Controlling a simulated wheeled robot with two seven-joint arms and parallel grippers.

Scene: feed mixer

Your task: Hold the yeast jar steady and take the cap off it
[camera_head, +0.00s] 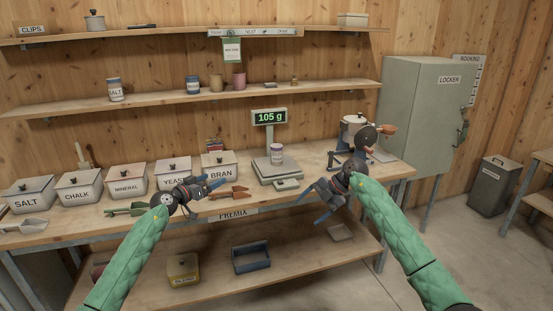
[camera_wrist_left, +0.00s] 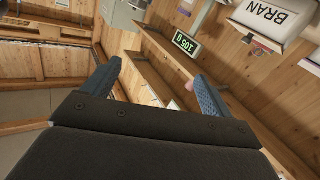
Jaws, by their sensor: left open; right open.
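A small white jar with a purple band and pale cap (camera_head: 276,154) stands upright on the scale (camera_head: 277,170); its lettering is too small to read, so I cannot confirm it is the yeast jar. The cap is on. My left gripper (camera_head: 216,184) is open and empty, in front of the bins and left of the scale. In the left wrist view its two blue fingers (camera_wrist_left: 156,72) are spread with nothing gripped between them. My right gripper (camera_head: 311,204) is open and empty, to the right of and nearer than the scale. Neither gripper touches the jar.
The scale display (camera_head: 270,118) reads 105 g. Labelled bins, including YEAST (camera_head: 173,173) and BRAN (camera_head: 218,165), line the bench's left side. A grey-white machine with a crank (camera_head: 354,133) stands right of the scale. Shelves with jars (camera_head: 193,85) hang above.

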